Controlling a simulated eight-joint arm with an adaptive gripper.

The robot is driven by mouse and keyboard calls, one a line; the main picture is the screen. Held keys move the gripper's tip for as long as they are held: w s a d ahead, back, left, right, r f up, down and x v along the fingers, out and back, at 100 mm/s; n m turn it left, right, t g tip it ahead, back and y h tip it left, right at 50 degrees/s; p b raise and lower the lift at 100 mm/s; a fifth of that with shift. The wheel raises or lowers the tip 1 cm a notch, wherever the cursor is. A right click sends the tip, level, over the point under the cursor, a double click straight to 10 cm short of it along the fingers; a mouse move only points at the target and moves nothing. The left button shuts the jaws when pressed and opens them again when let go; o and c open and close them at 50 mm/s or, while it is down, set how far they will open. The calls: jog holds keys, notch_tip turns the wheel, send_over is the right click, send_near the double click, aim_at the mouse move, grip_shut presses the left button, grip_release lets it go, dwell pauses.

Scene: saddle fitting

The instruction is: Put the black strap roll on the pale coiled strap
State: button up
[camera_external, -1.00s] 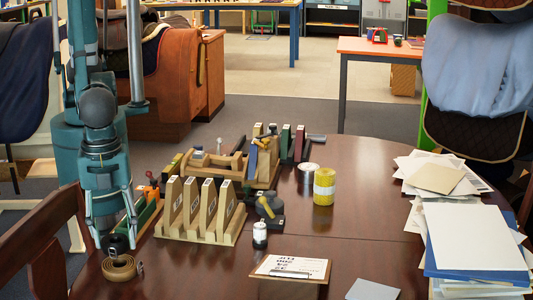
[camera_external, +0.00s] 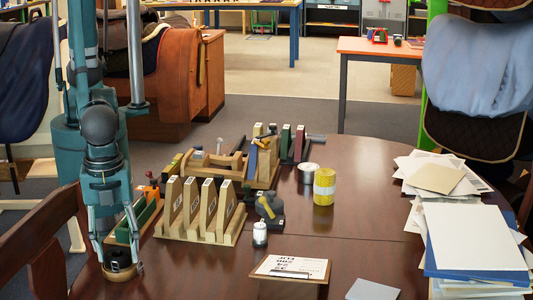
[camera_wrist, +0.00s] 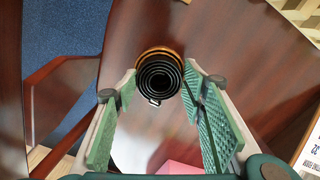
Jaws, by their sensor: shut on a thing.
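The black strap roll (camera_external: 118,258) is between the fingertips of my gripper (camera_external: 121,266), at the table's near left. The wrist view also shows the black spiral roll (camera_wrist: 158,76) between the green pads of my gripper (camera_wrist: 160,86). The pale coiled strap (camera_external: 122,277) is directly under the roll, partly hidden by roll and fingers. In the wrist view only a tan rim of the coil (camera_wrist: 157,51) shows past the roll's upper edge. The roll looks roughly centred and level on the coil. I cannot tell whether its full weight rests there.
A small jar (camera_external: 260,234), a clipboard (camera_external: 290,268) and a yellow roll (camera_external: 324,186) are farther right. A wooden chair (camera_external: 40,240) is at the left edge.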

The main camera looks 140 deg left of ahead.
aim_at(117, 253)
jog(key=shift+f, duration=0.2)
jog(key=o, duration=1)
jog(key=shift+c, duration=0.2)
jog(key=shift+r, duration=0.15)
notch_tip(117, 253, up, 12)
jog(key=p, duration=0.1)
jog(key=shift+p, duration=0.3)
jog(key=shift+r, duration=0.1)
